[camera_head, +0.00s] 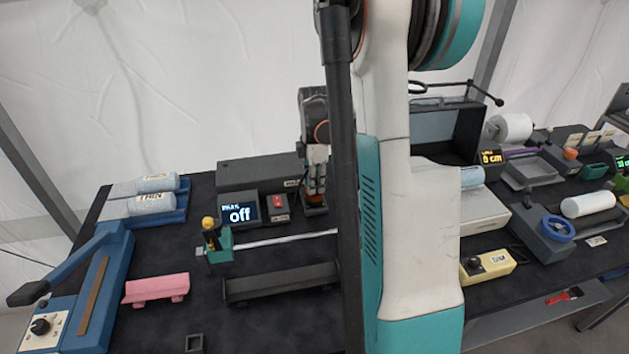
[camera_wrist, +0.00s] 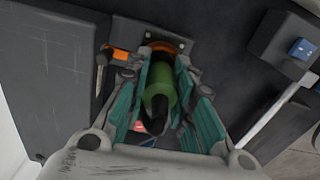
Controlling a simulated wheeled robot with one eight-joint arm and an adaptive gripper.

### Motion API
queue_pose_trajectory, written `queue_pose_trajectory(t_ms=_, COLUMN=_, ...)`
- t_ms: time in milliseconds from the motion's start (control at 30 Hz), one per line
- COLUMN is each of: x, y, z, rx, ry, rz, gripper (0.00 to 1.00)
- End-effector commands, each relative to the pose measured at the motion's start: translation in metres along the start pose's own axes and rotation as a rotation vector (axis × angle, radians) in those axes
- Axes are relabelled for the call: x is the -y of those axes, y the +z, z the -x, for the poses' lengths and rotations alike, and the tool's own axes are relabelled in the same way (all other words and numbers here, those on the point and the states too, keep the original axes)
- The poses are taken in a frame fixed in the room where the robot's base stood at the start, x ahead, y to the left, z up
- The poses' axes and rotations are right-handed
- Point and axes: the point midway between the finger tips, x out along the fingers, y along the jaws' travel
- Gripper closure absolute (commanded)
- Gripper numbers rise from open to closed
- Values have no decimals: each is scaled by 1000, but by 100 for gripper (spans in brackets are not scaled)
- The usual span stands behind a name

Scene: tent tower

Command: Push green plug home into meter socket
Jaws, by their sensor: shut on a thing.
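The green plug (camera_wrist: 160,88) sits between the teal finger pads of my gripper (camera_wrist: 162,85), which is shut on it. Its black tail points toward the wrist camera. Its far end meets the orange ring of the socket (camera_wrist: 165,46) on a dark plate; I cannot tell how deep it sits. In the head view my gripper (camera_head: 316,180) points down at the dark socket block at the back of the table, and the plug is mostly hidden there. The meter display (camera_head: 240,214) to its left reads "off".
A small box with a red button (camera_head: 277,201) stands between display and gripper. A long dark box (camera_head: 258,172) lies behind. A silver rod (camera_head: 285,240) and dark rail (camera_head: 280,283) lie in front. My arm hides the table's middle.

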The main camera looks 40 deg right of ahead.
Motion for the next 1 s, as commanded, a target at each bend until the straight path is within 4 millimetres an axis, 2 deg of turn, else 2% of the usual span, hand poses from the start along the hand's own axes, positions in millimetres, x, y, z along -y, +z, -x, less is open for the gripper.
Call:
queue_pose_trajectory(t_ms=267, x=0, y=0, z=-7, rx=0, ry=0, rz=0, gripper=100)
queue_pose_trajectory(t_ms=300, x=0, y=0, z=-6, rx=0, ry=0, rz=0, gripper=71)
queue_pose_trajectory(t_ms=367, x=0, y=0, z=-6, rx=0, ry=0, rz=0, gripper=57)
queue_pose_trajectory(t_ms=400, x=0, y=0, z=-6, rx=0, ry=0, rz=0, gripper=54)
queue_pose_trajectory(t_ms=767, x=0, y=0, z=-4, rx=0, ry=0, rz=0, gripper=54)
queue_pose_trajectory(t_ms=867, x=0, y=0, z=5, rx=0, ry=0, rz=0, gripper=54)
queue_pose_trajectory(t_ms=1000, x=1, y=0, z=30, rx=0, ry=0, rz=0, gripper=54)
